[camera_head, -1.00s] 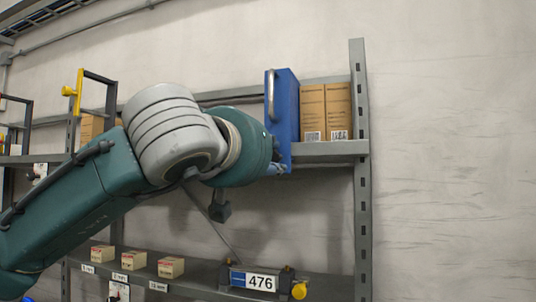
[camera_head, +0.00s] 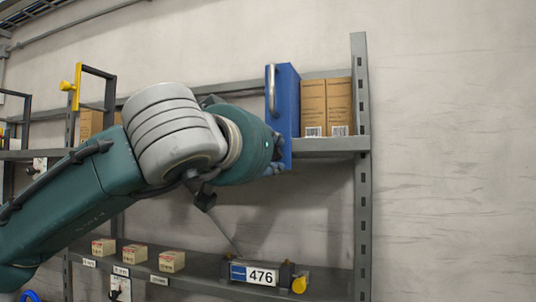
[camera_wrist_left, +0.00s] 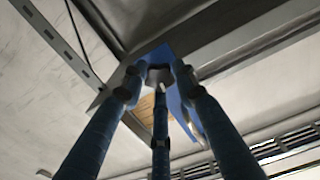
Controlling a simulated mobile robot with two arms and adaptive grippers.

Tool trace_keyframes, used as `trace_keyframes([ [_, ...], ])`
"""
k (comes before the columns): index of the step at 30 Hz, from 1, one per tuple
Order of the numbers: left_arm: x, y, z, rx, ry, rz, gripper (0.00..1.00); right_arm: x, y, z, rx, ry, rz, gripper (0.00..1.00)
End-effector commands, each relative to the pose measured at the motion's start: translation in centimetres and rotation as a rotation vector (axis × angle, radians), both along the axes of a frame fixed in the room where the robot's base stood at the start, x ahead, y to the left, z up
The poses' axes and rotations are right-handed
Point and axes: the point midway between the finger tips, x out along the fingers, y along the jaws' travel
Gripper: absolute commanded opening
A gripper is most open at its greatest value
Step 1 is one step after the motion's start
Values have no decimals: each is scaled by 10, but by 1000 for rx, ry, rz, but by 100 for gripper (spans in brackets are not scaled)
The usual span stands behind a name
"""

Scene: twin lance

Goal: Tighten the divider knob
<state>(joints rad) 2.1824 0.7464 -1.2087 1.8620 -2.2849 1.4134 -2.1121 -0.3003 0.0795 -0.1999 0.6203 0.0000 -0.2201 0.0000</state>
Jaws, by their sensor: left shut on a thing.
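A blue divider panel (camera_head: 286,105) with a pale metal handle stands upright at the upper shelf, left of two cardboard boxes. My left gripper (camera_head: 277,158) is at the panel's lower front, mostly hidden behind my wrist in the head view. In the left wrist view its blue fingers (camera_wrist_left: 158,76) come together around a small grey divider knob (camera_wrist_left: 160,75) in front of the blue panel (camera_wrist_left: 184,105). The fingers are shut on it and cover most of it. I cannot see how tight it is. My right gripper is not in view.
Two cardboard boxes (camera_head: 327,105) stand right of the panel, before the shelf post (camera_head: 361,200). A yellow knob (camera_head: 67,86) sits on a frame at left.

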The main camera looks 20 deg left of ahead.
Motion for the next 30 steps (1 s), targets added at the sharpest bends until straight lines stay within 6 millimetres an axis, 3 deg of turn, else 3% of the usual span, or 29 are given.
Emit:
trace_keyframes([
  [2,-3,0,10,-6,-23,-3,3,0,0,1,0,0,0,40],
  [3,-3,0,10,-6,-23,-3,31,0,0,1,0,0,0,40],
  [6,-3,0,10,-6,-21,-2,48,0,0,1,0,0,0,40],
  [17,-6,0,5,-3,-12,-1,48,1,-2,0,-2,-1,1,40],
  [20,-19,1,5,-3,-13,-2,48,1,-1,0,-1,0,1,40],
  [30,-90,2,7,-3,-18,-3,48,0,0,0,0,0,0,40],
])
